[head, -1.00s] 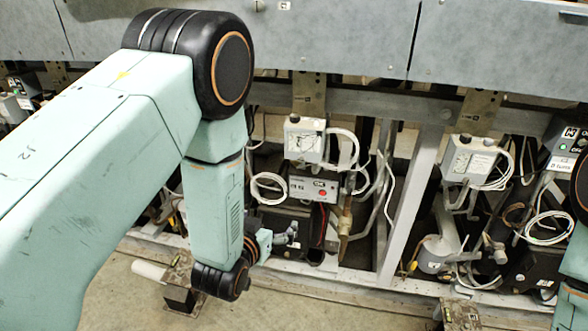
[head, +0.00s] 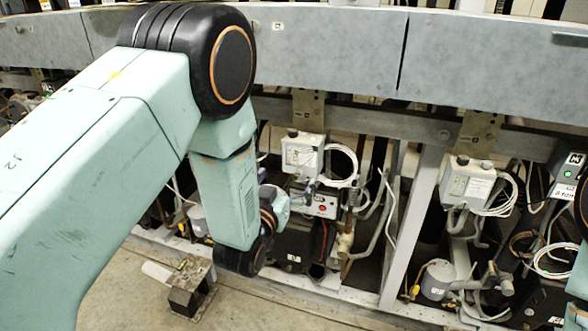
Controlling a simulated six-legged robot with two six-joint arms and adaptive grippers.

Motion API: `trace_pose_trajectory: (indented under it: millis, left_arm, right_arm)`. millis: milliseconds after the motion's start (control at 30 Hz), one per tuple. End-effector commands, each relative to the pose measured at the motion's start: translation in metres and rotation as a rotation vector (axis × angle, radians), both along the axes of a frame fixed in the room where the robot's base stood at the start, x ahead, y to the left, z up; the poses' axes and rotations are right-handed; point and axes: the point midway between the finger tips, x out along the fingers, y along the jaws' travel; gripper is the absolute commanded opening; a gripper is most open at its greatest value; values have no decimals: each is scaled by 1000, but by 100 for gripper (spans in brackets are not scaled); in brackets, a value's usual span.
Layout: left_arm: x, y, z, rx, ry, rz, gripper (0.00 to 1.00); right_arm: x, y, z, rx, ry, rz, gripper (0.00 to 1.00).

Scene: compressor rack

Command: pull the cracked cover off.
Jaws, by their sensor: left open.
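My left arm comes in from the left, and its gripper (head: 300,196) is small and partly hidden behind the wrist. It is open, with nothing seen between its fingers. It is in front of the rack, just below a white box (head: 302,153) with a marked front face. It overlaps the left side of a grey control box (head: 324,205) with a red button; I cannot tell whether they touch. A second white box (head: 466,182) hangs farther right. I cannot make out for certain which part is the cracked cover. My right gripper is out of view.
Coiled white cables (head: 340,165) hang beside the first white box. A slanted grey frame post (head: 408,225) stands to the right. Brass piping (head: 345,243) is below the control box.

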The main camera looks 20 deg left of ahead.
Motion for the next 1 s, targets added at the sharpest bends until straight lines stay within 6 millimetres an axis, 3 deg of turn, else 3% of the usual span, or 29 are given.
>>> trace_pose_trajectory:
  millis: [600, 1000]
  left_arm:
    - [81, -1, -2, 0, -1, 3, 100]
    - [99, -3, 0, 0, 1, 4, 100]
  right_arm:
    - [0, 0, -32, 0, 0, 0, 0]
    - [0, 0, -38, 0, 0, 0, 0]
